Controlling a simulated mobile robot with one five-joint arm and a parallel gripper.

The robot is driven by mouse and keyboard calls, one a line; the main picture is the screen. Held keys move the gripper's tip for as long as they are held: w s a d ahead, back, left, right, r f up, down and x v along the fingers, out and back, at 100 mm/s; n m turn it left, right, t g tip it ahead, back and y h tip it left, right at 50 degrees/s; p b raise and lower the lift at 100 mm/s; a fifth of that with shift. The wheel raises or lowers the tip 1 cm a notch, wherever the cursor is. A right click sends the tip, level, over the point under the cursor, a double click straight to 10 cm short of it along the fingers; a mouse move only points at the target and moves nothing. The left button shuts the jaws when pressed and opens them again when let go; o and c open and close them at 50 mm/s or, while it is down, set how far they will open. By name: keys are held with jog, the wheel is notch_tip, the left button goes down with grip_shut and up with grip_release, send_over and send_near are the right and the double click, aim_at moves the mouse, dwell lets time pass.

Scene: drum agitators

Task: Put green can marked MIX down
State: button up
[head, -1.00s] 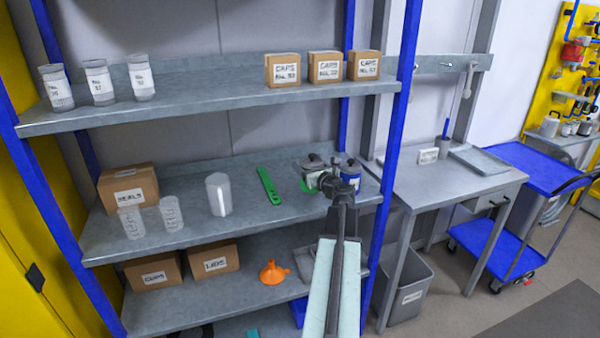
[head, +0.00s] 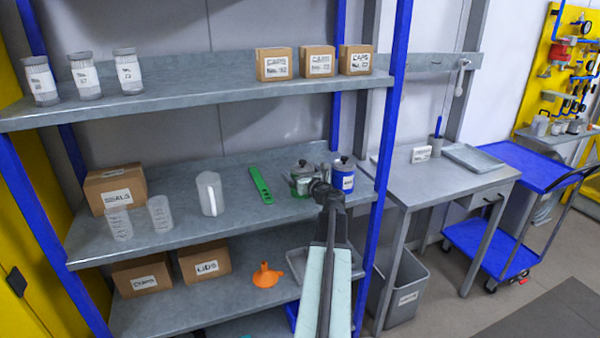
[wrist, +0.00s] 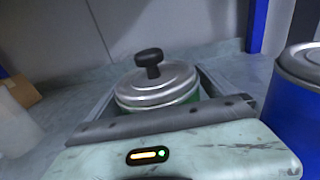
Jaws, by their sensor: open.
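The green can (head: 301,184) stands upright on the middle shelf (head: 150,237), left of the blue can (head: 343,176). It has a grey metal lid with a black knob. The wrist view shows the lid and a strip of green body of the can (wrist: 155,88) just beyond my palm. My gripper (head: 316,186) is open at the can, with its fingers reaching along the can's sides. I cannot tell whether they touch it. Part of the can is hidden by my gripper, and I cannot read its marking.
The blue can also shows close on the right in the wrist view (wrist: 300,95). A blue shelf post (head: 386,150) rises at the right. An orange funnel (head: 266,276) is below.

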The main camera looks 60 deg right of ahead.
jog(key=shift+r, duration=0.1)
jog(key=shift+s+a+r, duration=0.1)
jog(key=shift+s+a, duration=0.05)
jog(key=p+v, duration=0.1)
jog(key=v, duration=1)
jog(key=shift+s+a, duration=0.15)
jog(key=shift+s, duration=0.05)
jog(key=shift+s, duration=0.1)
